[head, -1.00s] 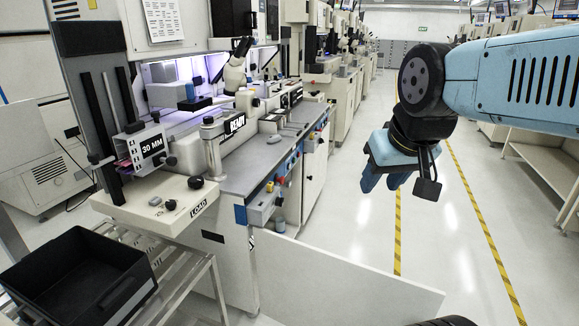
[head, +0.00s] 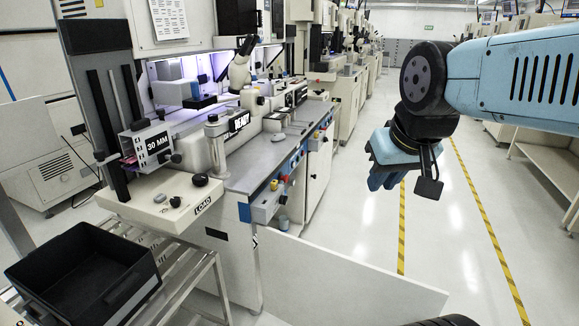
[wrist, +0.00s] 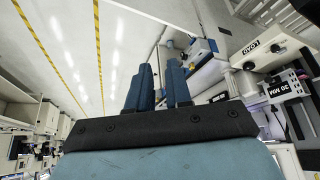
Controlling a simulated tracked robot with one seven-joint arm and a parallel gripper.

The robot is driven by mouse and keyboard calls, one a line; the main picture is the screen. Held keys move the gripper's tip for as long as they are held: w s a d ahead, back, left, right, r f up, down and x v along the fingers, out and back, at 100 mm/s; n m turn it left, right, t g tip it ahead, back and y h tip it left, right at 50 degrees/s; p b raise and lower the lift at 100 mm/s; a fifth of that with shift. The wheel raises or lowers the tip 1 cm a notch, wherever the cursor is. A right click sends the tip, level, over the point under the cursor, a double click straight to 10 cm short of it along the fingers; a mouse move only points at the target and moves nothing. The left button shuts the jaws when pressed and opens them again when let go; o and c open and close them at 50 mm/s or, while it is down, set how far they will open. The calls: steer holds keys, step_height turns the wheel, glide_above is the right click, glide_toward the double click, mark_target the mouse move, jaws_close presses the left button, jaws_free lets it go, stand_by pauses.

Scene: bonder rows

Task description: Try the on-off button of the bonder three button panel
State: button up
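The nearest bonder (head: 237,180) is a pale machine with a grey worktop, at the left of the head view. On its front edge is a small control panel (head: 264,208) with a blue end and dark round controls. I cannot tell which is the on-off button. The panel also shows in the wrist view (wrist: 203,51), right of the fingers. My gripper (head: 382,181) hangs in the aisle, right of the panel and well apart from it. In the wrist view my gripper (wrist: 160,88) is open and empty, with a narrow gap between its blue fingers.
A white board (head: 340,280) stands low in front of the bonder, below my gripper. A black bin (head: 85,270) sits on a metal rack at the lower left. More bonders line the left side. The aisle floor (head: 430,215) between yellow-striped lines is clear.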

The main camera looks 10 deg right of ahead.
jaws_close()
stand_by(1.3)
